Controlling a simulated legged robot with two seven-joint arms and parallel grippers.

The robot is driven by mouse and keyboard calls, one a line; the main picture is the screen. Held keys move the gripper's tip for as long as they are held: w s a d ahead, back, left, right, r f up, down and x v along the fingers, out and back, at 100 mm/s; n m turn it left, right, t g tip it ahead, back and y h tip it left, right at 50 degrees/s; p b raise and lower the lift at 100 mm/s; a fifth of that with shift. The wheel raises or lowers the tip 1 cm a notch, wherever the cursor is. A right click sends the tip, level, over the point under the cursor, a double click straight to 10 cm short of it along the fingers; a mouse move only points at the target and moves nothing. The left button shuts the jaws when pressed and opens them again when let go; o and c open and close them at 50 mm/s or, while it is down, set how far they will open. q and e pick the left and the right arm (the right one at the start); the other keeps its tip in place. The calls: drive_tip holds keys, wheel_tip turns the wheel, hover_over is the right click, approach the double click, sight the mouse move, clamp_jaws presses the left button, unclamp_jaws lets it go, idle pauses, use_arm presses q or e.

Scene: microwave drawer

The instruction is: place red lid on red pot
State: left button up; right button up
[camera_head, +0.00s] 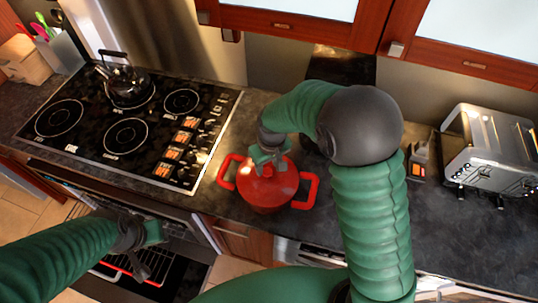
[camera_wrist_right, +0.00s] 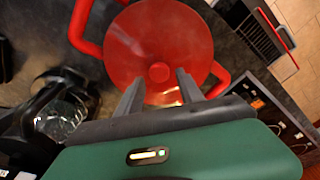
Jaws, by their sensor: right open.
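The red pot (camera_head: 262,203) with two red loop handles stands on the dark counter, right of the stove. The red lid (camera_head: 281,183) with a round red knob lies on top of the pot. In the right wrist view the lid (camera_wrist_right: 157,40) covers the pot's round opening, and its knob (camera_wrist_right: 159,72) shows near the fingertips. My right gripper (camera_head: 270,160) is above the lid. Its two fingers (camera_wrist_right: 158,82) are spread, with the knob between or just beyond their tips, and they hold nothing. My left gripper (camera_head: 155,233) is at the lower left, in front of the oven; its jaws are not clear.
A black stove (camera_head: 150,118) with a kettle (camera_head: 127,85) is left of the pot. A toaster (camera_head: 490,150) stands at the right. A glass coffee maker (camera_wrist_right: 62,118) shows beside the pot in the wrist view. The counter at the right (camera_head: 470,235) is clear.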

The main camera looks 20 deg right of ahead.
sight(270, 175)
wheel_tip(270, 175, up, 10)
drive_tip(key=s+b, duration=0.1)
drive_tip(key=s+d+f+m, duration=0.1)
drive_tip(key=s+d+f, duration=0.1)
drive_tip(key=s, duration=0.4)
drive_tip(key=s+d+f+m+t, duration=0.1)
drive_tip(key=s+d+f, duration=0.2)
drive_tip(key=s+f, duration=0.2)
drive_tip(key=shift+s+m, duration=0.4)
drive_tip(key=shift+s, duration=0.8)
drive_tip(key=shift+s+d, duration=0.1)
drive_tip(key=shift+s, duration=0.1)
drive_tip(key=shift+w+f, duration=0.1)
